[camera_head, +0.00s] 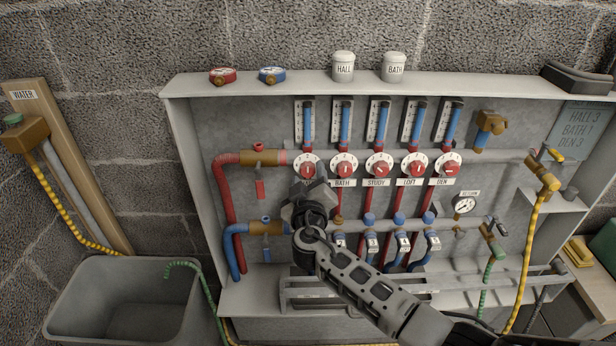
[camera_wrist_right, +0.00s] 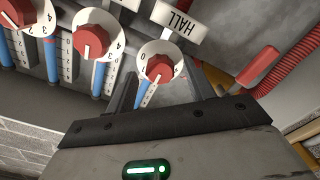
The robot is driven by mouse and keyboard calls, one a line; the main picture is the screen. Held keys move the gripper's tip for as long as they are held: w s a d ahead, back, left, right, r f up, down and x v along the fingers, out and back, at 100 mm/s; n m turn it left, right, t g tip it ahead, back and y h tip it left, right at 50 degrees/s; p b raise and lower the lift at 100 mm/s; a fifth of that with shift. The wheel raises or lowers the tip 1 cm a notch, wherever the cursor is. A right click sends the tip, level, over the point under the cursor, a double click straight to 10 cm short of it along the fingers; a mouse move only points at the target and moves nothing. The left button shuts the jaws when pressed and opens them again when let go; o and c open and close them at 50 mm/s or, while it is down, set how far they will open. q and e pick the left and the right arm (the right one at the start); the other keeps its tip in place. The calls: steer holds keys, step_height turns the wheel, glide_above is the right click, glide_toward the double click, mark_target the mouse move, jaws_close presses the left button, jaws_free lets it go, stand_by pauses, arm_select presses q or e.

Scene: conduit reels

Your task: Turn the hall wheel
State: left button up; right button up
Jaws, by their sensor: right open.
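The hall wheel (camera_head: 306,162) is the leftmost red knob with a white numbered dial on the manifold. My right gripper (camera_head: 310,184) is in front of it and hides its lower part and its label. In the right wrist view the hall wheel (camera_wrist_right: 158,68) shows upside down beside its HALL label (camera_wrist_right: 180,21). There the open jaws (camera_wrist_right: 156,92) reach toward the wheel with one finger to either side. I see no clear contact, and nothing is held. The wheel's pale pointer mark shows, but I cannot tell its exact reading. My left gripper is out of view.
The bath (camera_head: 344,164), study (camera_head: 379,164), loft (camera_head: 414,166) and den (camera_head: 447,164) wheels stand in a row to the right. A red pipe (camera_head: 225,200) runs at the left. A rail (camera_head: 450,284) crosses below. A sign (camera_head: 583,128) reads HALL 3, BATH 1, DEN 3.

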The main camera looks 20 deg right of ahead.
steer(key=shift+w, duration=0.15)
steer(key=shift+c, duration=0.3)
steer(key=c, duration=0.9)
steer(key=shift+n, duration=0.4)
steer(key=n+b, duration=0.1)
steer(key=n, duration=0.6)
steer(key=shift+n, duration=0.7)
